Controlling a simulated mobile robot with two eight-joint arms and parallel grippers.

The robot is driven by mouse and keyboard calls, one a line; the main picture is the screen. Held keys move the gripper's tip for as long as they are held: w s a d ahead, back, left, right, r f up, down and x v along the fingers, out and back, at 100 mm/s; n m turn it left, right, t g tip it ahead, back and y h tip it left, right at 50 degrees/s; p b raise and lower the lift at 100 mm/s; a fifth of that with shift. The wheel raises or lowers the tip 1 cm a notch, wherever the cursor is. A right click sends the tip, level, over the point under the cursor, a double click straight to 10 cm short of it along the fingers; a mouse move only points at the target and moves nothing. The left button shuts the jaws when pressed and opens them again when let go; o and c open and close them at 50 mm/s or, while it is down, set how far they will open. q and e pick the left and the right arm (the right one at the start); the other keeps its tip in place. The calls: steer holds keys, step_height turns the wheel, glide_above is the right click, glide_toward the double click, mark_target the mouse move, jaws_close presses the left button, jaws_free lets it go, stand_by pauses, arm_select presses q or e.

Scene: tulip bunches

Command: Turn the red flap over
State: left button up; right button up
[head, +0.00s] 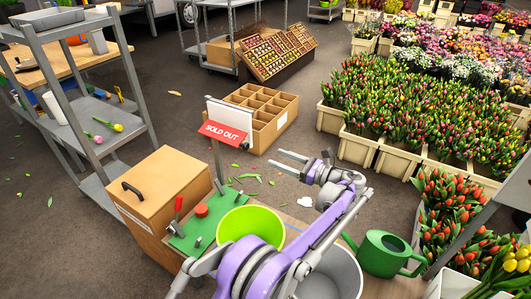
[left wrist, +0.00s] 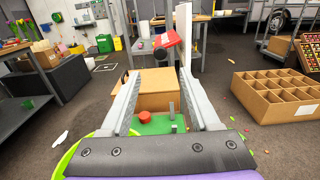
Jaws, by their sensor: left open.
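The red flap (head: 225,133) reads "SOLD OUT" and slopes out from the lower front of a white sign board (head: 229,113) on a thin grey post. It also shows in the left wrist view as a tilted red piece (left wrist: 166,43) beside the board (left wrist: 183,30), which is seen nearly edge-on. My left gripper (head: 272,158) is open and empty. In the head view it is right of the flap and apart from it, fingers pointing left. In the left wrist view the flap appears beyond the fingertips (left wrist: 161,73), between them and higher up. My right gripper is not in view.
A green base (head: 195,238) with a red knob and a lever stands beside a wooden box (head: 160,190). A lime bucket (head: 250,222) and green watering can (head: 384,254) are near my arm. A divided carton (head: 262,118) and tulip crates (head: 358,148) stand beyond.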

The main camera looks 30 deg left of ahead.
mark_target(248, 146)
arm_select(q)
steer(key=a, duration=0.3)
steer(key=a+b, duration=0.1)
steer(key=a, duration=0.3)
steer(key=w+a, duration=0.1)
steer(key=a, duration=0.3)
jaws_close()
